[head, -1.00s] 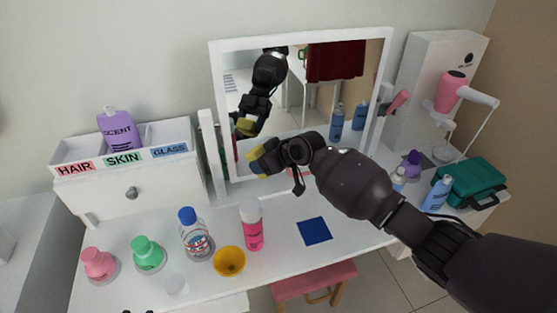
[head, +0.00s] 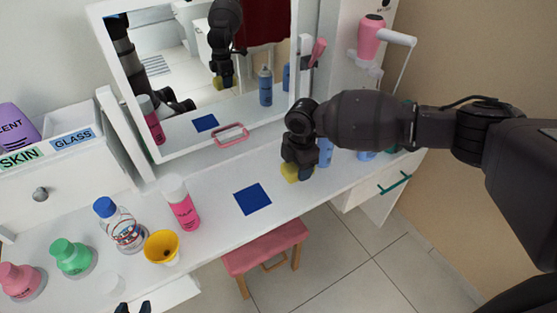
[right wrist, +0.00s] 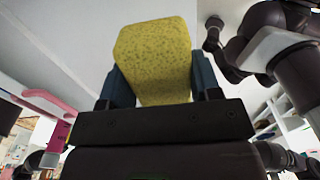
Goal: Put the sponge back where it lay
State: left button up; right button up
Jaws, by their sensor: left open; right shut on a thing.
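My right gripper (head: 298,168) is shut on the yellow sponge (head: 290,173), which also fills the middle of the right wrist view (right wrist: 153,60) between the two fingers. The sponge is held out over the white table, to the right of the flat blue square (head: 252,199) and apart from it. My left gripper (head: 132,307) shows only its dark tips at the bottom edge of the head view; it is open, away from the sponge.
The white table (head: 215,220) is clear around the blue square. The mirror (head: 150,125) is behind; blue bottles (head: 325,152) stand right. A pink stool (head: 265,250) is below.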

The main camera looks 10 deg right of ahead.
jog(key=shift+s+d+f, duration=0.1)
jog(key=shift+s+d, duration=0.15)
jog(key=shift+d, duration=0.75)
jog(key=b, duration=0.4)
send_over(302, 195)
jog(key=shift+f, duration=2.7)
notch_tip(302, 195, down, 2)
jog(key=shift+d+f+b, duration=0.1)
jog(key=shift+f+b, duration=0.1)
jog(key=shift+b, duration=0.35)
jog(key=shift+f+b, duration=0.3)
jog(key=shift+f, duration=0.55)
jog(key=o, duration=1.1)
jog(key=shift+o, duration=0.2)
